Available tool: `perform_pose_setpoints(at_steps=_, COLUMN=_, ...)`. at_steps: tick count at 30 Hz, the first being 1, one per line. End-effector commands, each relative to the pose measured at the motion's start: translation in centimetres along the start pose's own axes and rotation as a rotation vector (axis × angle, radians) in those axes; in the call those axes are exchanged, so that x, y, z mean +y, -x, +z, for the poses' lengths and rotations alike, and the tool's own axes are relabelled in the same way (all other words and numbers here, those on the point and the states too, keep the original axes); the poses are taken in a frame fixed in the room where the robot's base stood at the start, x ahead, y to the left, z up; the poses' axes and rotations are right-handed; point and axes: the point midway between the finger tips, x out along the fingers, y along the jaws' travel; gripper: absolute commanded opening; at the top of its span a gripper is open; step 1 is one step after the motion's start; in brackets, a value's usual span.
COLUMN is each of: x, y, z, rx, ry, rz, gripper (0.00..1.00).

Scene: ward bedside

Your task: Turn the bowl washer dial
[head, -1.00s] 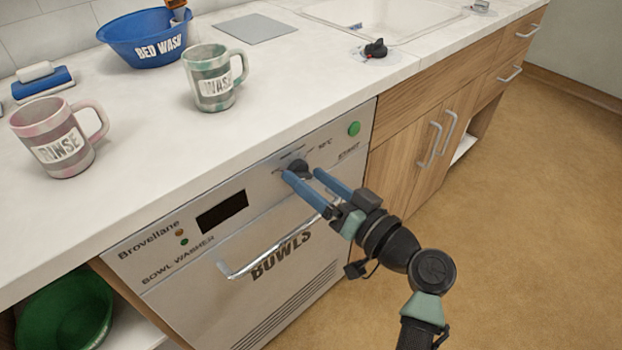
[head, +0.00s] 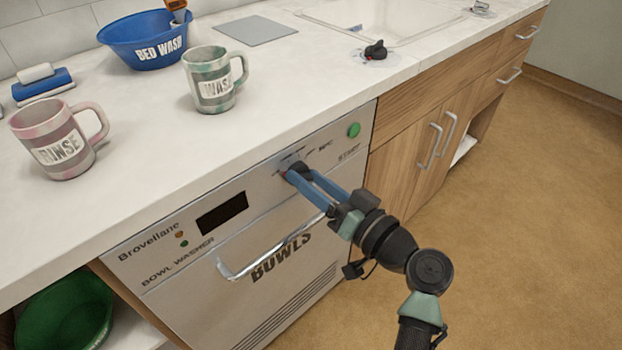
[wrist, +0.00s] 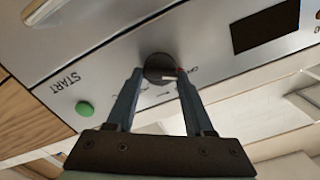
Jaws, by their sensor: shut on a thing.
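The bowl washer (head: 160,262) is a silver-fronted machine under the counter, lettered BOWL WASHER and BOWLS. Its dark round dial (head: 304,168) sits on the upper panel, left of the green START button (head: 354,129). My gripper (head: 298,174) has its two blue fingers closed on the dial, one on each side. In the wrist view the dial (wrist: 159,68) shows between the fingertips, with a pale mark on its lower edge and a small red spot by its right side. The fingers hide part of the dial and its scale in the head view.
The washer's bar handle (head: 262,262) juts out below my fingers. A green bowl (head: 65,312) is on the shelf at lower left. Floor at right is clear.

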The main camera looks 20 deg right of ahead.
Motion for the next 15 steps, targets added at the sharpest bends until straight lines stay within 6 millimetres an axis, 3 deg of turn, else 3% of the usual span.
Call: perform_pose_setpoints(at_steps=15, x=0.02, y=0.02, z=-0.20, rx=0.000, ry=-0.308, rz=0.001, gripper=0.00)
